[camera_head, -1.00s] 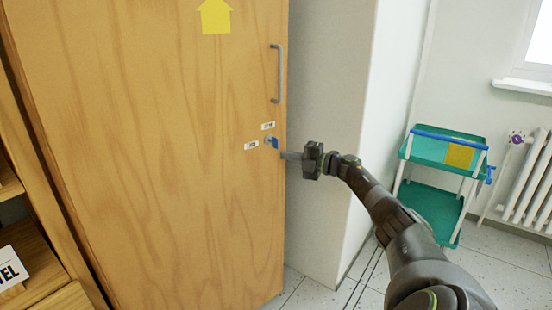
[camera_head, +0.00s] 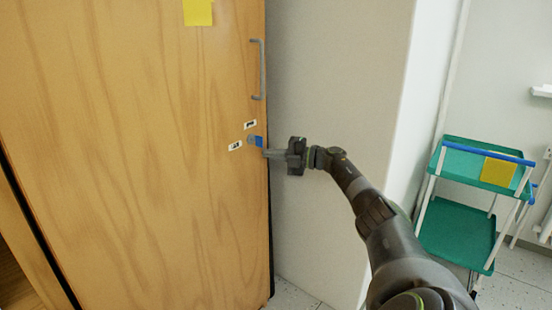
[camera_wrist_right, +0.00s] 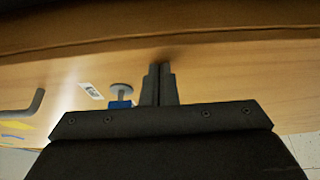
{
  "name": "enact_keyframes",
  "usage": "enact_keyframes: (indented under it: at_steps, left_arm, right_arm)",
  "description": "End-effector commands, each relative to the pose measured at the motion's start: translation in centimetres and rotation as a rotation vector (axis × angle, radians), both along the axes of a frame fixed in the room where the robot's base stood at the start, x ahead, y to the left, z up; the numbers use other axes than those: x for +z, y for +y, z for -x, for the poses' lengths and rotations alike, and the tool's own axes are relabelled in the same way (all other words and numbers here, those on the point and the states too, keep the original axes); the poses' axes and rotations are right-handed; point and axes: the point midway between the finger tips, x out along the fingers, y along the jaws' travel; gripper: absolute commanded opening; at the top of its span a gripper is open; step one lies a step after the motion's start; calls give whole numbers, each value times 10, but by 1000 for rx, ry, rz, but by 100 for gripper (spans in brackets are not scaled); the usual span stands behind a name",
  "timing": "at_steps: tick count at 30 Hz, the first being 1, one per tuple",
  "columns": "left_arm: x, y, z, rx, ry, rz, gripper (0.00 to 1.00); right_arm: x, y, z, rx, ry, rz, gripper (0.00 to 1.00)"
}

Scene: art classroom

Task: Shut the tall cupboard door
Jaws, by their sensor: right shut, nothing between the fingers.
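The tall cupboard door (camera_head: 150,170) is a wood-grain panel filling the left of the head view. It carries a grey bar handle (camera_head: 262,70) near its free edge, and a lock with a blue key tag (camera_head: 256,141) below it. My right gripper (camera_head: 268,153) is shut and empty, its fingertips at the door's free edge just beside the key tag. In the right wrist view its closed fingers (camera_wrist_right: 160,85) reach to the wooden door face (camera_wrist_right: 230,75), seemingly touching it. The lock and blue tag (camera_wrist_right: 121,103) lie just left of them. My left gripper is out of view.
A pale wall pillar (camera_head: 335,110) stands right of the door edge. A green two-shelf trolley (camera_head: 455,235) with a yellow sheet stands further right. Two small white labels (camera_head: 235,146) sit by the lock. A yellow paper (camera_head: 198,12) is higher on the door.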

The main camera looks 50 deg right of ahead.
Motion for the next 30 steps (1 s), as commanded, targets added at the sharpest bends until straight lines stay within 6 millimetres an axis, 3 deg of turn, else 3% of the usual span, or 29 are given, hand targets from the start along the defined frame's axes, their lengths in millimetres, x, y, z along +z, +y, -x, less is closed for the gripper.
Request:
enact_keyframes:
  at_steps: [6, 13, 25, 30]
  left_arm:
    - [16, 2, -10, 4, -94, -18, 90]
    - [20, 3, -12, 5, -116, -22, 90]
    - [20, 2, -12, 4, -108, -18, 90]
    - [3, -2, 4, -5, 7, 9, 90]
  right_arm:
    - [5, 2, -9, -4, -12, -2, 0]
    - [7, 4, -10, -1, -14, -2, 0]
    - [8, 2, -7, 1, -16, -2, 0]
    - [9, -6, 10, 2, -13, 0, 0]
